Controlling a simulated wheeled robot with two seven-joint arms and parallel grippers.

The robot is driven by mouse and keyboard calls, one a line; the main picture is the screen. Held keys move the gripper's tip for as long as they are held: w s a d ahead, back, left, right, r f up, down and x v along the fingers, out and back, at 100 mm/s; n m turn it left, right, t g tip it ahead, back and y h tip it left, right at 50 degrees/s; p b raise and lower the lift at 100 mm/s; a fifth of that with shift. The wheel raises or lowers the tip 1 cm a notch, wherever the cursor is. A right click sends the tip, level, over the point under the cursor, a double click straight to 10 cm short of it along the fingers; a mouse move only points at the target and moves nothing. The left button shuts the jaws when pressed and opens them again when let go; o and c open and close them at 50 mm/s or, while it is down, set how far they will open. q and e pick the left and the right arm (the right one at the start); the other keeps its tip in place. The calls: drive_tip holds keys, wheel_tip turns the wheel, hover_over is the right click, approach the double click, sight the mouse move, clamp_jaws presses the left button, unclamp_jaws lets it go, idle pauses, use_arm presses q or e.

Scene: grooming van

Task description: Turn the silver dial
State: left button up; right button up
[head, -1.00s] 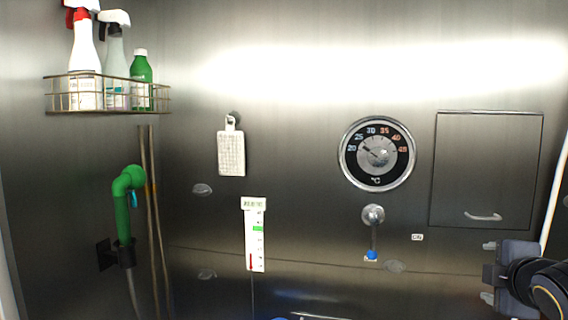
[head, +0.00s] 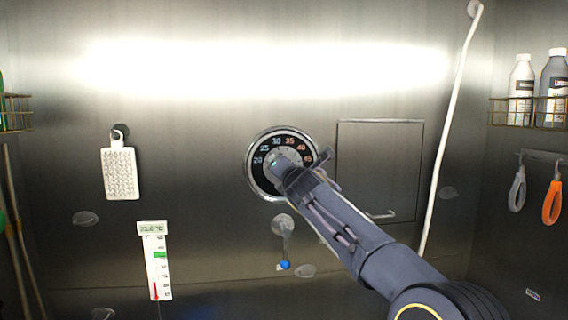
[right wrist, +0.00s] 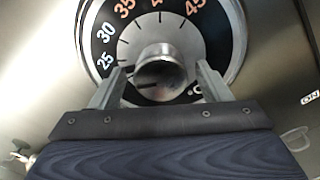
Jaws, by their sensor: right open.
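The silver dial sits on the metal wall as a round black face with a silver rim (head: 252,177) and temperature numbers. In the right wrist view its round silver knob (right wrist: 160,70) stands out at the centre of the numbered face (right wrist: 222,40). My right gripper (head: 290,172) reaches in from the lower right and covers part of the dial. In the right wrist view the right gripper's fingers (right wrist: 158,82) are open, one on each side of the knob; I cannot tell whether they touch it. My left gripper is not in view.
A lever with a blue tip (head: 284,265) hangs below the dial. A closed panel door (head: 385,160) is to its right, then a white pole (head: 447,125). Bottles (head: 521,90) stand in a right-hand rack.

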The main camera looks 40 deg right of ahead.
drive_tip(key=shift+w+d, duration=0.2)
drive_tip(key=shift+w, duration=0.05)
drive_tip(key=c, duration=1)
drive_tip(key=shift+o, duration=0.2)
